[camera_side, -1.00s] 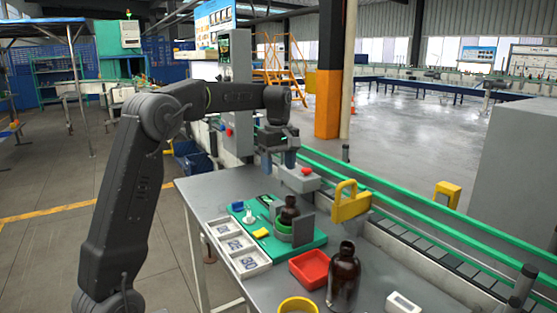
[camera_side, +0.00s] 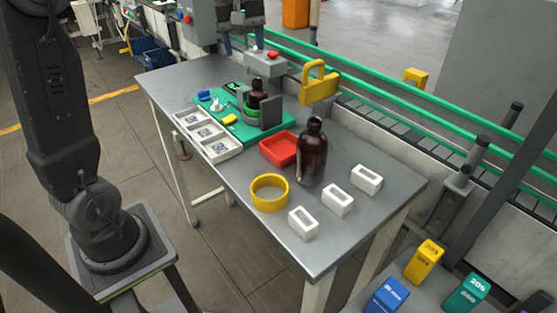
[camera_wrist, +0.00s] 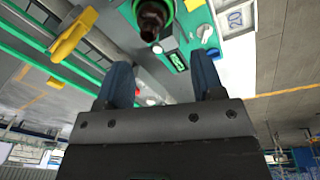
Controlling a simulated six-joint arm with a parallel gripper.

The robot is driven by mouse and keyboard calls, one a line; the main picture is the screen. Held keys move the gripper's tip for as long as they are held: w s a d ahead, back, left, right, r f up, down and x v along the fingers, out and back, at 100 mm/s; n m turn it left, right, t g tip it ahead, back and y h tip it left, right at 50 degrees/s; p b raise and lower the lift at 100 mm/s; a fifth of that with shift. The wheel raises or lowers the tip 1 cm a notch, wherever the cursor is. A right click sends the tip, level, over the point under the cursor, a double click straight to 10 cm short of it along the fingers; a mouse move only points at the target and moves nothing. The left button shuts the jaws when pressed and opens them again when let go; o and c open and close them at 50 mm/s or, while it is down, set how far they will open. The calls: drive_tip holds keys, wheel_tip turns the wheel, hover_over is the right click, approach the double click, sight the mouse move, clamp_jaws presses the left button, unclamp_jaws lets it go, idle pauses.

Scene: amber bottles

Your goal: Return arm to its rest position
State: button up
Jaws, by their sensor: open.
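My gripper (camera_side: 243,42) shows at the top edge of the side view, beyond the far end of the table. Its two blue-grey fingers are spread apart, and in the wrist view the open gripper (camera_wrist: 160,82) has nothing between its fingertips. Most of my arm above it is cut off by the frame. A small amber bottle (camera_side: 257,90) stands upright in a holder on the green board (camera_side: 190,108); it also shows in the wrist view (camera_wrist: 151,20), apart from the fingers. A large amber bottle (camera_side: 313,155) stands upright on the table, away from my gripper.
A grey box with a red button (camera_side: 265,61) stands near my gripper. A yellow handle-shaped fixture (camera_side: 318,88) rises by the conveyor rail. The table also holds a red tray (camera_side: 277,150), a yellow ring (camera_side: 269,203), white blocks (camera_side: 338,205) and white numbered trays (camera_side: 222,151).

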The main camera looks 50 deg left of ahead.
drive_tip(key=s+d+f+m+t, duration=0.2)
drive_tip(key=s+d+m, duration=0.4)
drive_tip(key=s, duration=0.3)
drive_tip(key=s+d+f+m+t, duration=0.2)
drive_tip(key=s+d+f+m, duration=0.3)
drive_tip(key=s+d+m, duration=0.2)
drive_tip(key=s+d, duration=0.2)
drive_tip(key=s, duration=0.1)
drive_tip(key=shift+m, duration=0.3)
